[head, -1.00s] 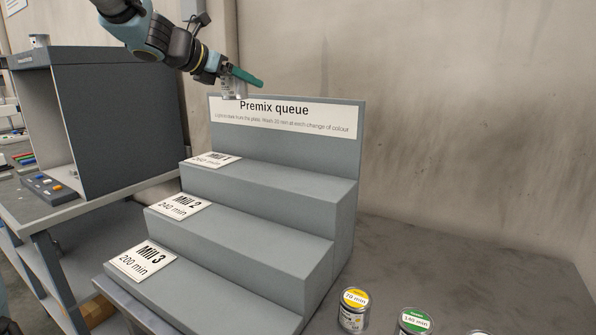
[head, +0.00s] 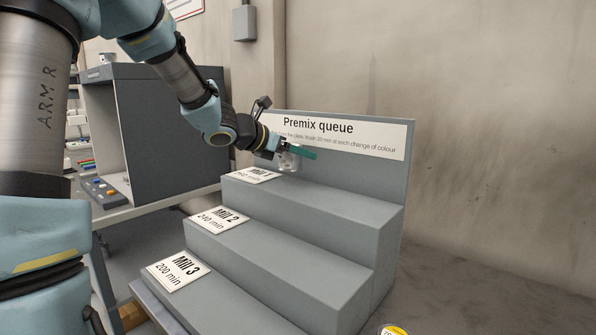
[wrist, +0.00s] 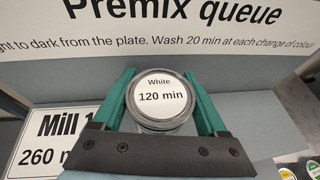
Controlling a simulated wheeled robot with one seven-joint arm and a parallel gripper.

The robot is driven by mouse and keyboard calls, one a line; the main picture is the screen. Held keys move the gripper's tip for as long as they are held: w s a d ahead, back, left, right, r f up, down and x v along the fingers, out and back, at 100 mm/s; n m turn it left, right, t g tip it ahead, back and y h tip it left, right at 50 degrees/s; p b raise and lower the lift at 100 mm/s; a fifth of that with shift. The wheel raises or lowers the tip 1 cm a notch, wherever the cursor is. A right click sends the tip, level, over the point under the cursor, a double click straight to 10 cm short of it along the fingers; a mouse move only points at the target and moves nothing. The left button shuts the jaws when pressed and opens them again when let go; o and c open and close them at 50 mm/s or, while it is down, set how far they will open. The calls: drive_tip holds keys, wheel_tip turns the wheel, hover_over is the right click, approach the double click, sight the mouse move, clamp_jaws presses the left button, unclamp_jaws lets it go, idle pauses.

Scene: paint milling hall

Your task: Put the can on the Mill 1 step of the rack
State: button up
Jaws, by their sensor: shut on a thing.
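My gripper (head: 300,152), with green fingers, is shut on a can (head: 288,162). In the wrist view the can's lid (wrist: 161,97) reads "White 120 min" and sits upright between the two fingers. The grey stepped rack (head: 300,255) has a "Premix queue" header board. The can is at the left part of the top step, the Mill 1 step (head: 345,190), just right of its plate (head: 252,175). The plate reads "Mill 1, 260 m..." in the wrist view (wrist: 52,138), partly hidden by my gripper. I cannot tell whether the can's base touches the step.
The Mill 2 (head: 218,219) and Mill 3 (head: 178,269) steps look empty. A yellow-lidded can (head: 393,330) shows at the bottom edge. A dark booth (head: 175,130) stands left of the rack. The Mill 1 step is clear to the right.

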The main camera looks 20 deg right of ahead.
sight(298, 169)
drive_tip(key=shift+f, duration=2.15)
drive_tip(key=shift+f+b, duration=0.15)
drive_tip(key=shift+b, duration=0.2)
drive_tip(key=o, duration=1.3)
